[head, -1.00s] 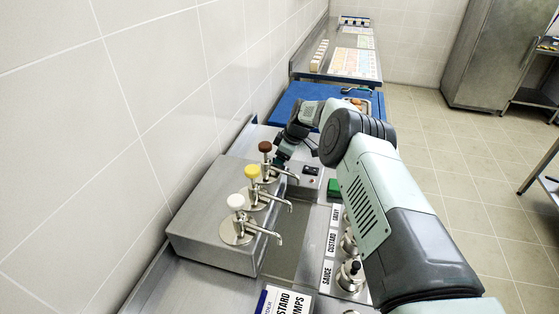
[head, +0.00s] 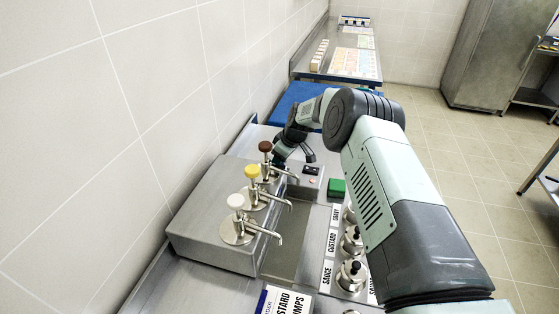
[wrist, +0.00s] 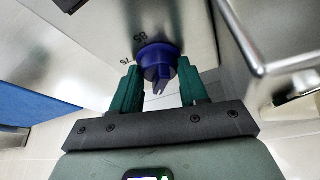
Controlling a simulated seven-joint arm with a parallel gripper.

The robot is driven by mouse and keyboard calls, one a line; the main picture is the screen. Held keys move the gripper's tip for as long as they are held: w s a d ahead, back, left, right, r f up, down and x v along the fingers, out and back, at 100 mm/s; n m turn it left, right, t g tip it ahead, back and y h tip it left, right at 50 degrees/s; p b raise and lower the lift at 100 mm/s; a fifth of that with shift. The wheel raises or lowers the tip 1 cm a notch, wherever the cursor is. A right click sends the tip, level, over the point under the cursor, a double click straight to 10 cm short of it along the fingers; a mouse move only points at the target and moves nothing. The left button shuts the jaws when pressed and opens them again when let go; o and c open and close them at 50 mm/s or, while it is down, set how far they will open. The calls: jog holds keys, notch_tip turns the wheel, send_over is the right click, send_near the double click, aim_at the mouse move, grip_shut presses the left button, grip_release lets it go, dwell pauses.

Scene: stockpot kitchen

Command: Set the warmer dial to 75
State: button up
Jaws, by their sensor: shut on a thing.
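The warmer dial (wrist: 158,66) is a dark blue knob on a steel panel in the wrist view. Small printed scale marks show at its upper left, but I cannot tell which value it points to. My gripper (wrist: 162,88) has its green fingers on both sides of the knob, shut on it. In the head view my gripper (head: 280,158) is low behind the brown-topped pump, by the far end of the pump box; the dial is hidden there.
A steel box with white, yellow (head: 252,172) and brown (head: 265,147) topped pumps stands beside the wall. A green block (head: 337,187) and several black-knobbed lidded pots (head: 351,275) are on the right. A steel edge (wrist: 258,70) is close right of my gripper in the wrist view.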

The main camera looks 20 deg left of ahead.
jog(key=o, duration=1)
jog(key=v, duration=1)
jog(key=shift+d+r, duration=0.15)
jog(key=shift+r, duration=0.25)
